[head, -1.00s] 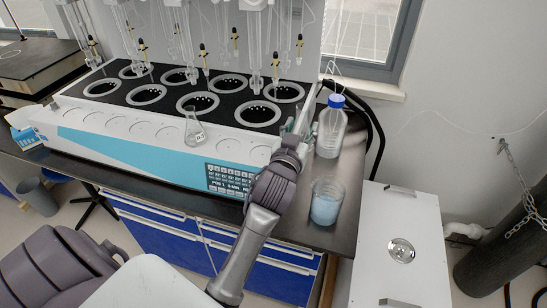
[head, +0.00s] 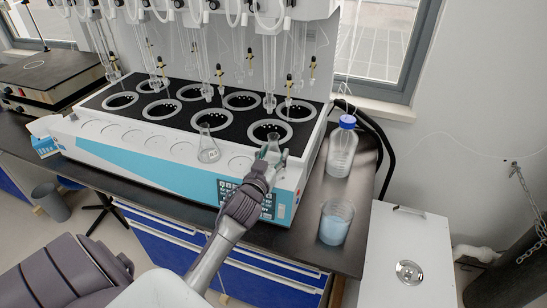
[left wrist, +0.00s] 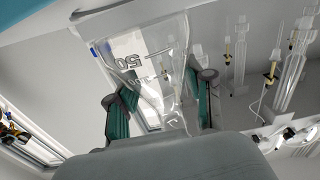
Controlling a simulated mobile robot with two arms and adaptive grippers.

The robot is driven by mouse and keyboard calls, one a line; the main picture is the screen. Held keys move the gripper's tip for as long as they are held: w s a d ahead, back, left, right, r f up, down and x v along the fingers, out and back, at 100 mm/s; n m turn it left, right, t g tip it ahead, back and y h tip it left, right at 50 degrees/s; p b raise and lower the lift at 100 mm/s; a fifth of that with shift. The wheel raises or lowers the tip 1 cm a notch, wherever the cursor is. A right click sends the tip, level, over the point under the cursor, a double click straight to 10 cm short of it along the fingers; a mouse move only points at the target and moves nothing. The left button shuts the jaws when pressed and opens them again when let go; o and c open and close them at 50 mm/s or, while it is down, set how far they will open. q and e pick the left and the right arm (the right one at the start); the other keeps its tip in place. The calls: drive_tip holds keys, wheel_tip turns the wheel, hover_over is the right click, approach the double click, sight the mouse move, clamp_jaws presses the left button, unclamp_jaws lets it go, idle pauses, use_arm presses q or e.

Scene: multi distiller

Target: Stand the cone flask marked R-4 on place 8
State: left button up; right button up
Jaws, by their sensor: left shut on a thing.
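A clear cone flask (head: 273,142) is held between the fingers of my left gripper (head: 272,154). In the left wrist view this flask (left wrist: 145,68) stands between the two green-padded fingers (left wrist: 160,97) and shows printed graduations; I see no readable R mark on it. In the head view it overlaps the front edge of the rightmost front-row ring (head: 284,139) of the distiller (head: 110,152). I cannot tell its height above the top. A second cone flask (head: 208,150) with a small, unclear label stands upright on the white front ledge. I read no place numbers. My right gripper is not in view.
Glass tubes with yellow-and-black fittings (head: 250,66) hang above the rings. A blue-capped bottle (head: 342,148) and a beaker of pale blue liquid (head: 335,222) stand on the dark bench to the right. Round ledge spots (head: 180,150) left of the second flask are empty.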

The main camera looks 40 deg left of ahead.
use_arm(q)
drive_tip(key=shift+f, duration=0.8)
drive_tip(key=shift+f, duration=0.2)
drive_tip(key=o, duration=1.3)
drive_tip(key=shift+c, duration=0.2)
drive_tip(key=shift+r, duration=0.15)
